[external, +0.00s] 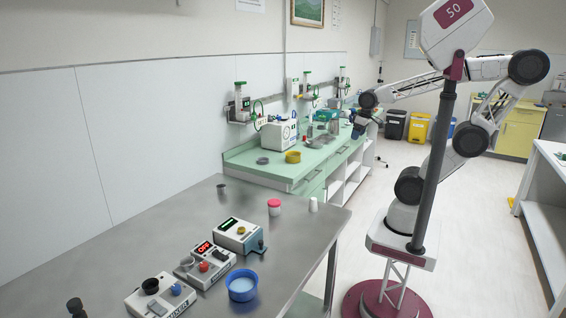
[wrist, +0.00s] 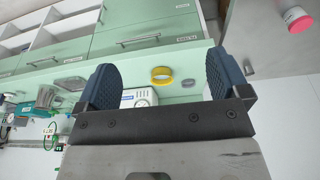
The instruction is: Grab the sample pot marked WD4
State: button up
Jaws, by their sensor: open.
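A small white pot with a red-pink lid (external: 274,207) stands on the grey metal table; it also shows in the wrist view (wrist: 299,20) at the top right corner. I cannot read a WD4 mark on it or on any other pot. A plain white small container (external: 313,205) stands to its right. My gripper (external: 360,117) is raised far behind the pot, near the green bench. In the wrist view my gripper (wrist: 164,68) has its two dark blue fingers wide apart with nothing between them.
The metal table (external: 140,245) carries several control boxes, a blue bowl (external: 241,286), a dark cup (external: 221,189) and a dark bottle (external: 76,307). The green bench (external: 245,159) holds a yellow ring-shaped dish (external: 293,157), a grey disc (external: 263,161) and a white device (external: 278,135).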

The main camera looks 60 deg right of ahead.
jog(key=w+a+f+m+g+y, duration=0.1)
jog(key=w+a+f+m+y, duration=0.3)
jog(key=a, duration=0.4)
jog(key=w+a+f+m+g+y, duration=0.1)
jog(key=w+a+f+m+y, duration=0.2)
jog(key=w+a, duration=0.35)
jog(key=w+a+f+m+y, duration=0.3)
jog(key=a+f+m+y, duration=0.1)
jog(key=a, duration=0.6)
jog(key=m+t+y, duration=0.2)
jog(key=m+t, duration=0.1)
jog(key=m, duration=0.8)
send_near(274, 208)
jog(key=shift+w+d, duration=0.15)
jog(key=shift+w, duration=0.4)
jog(key=shift+w+f+m+t, duration=0.2)
jog(key=shift+f+m+t, duration=0.2)
jog(key=shift+f, duration=0.05)
jog(key=shift+a, duration=0.25)
jog(key=shift+x, duration=1.15)
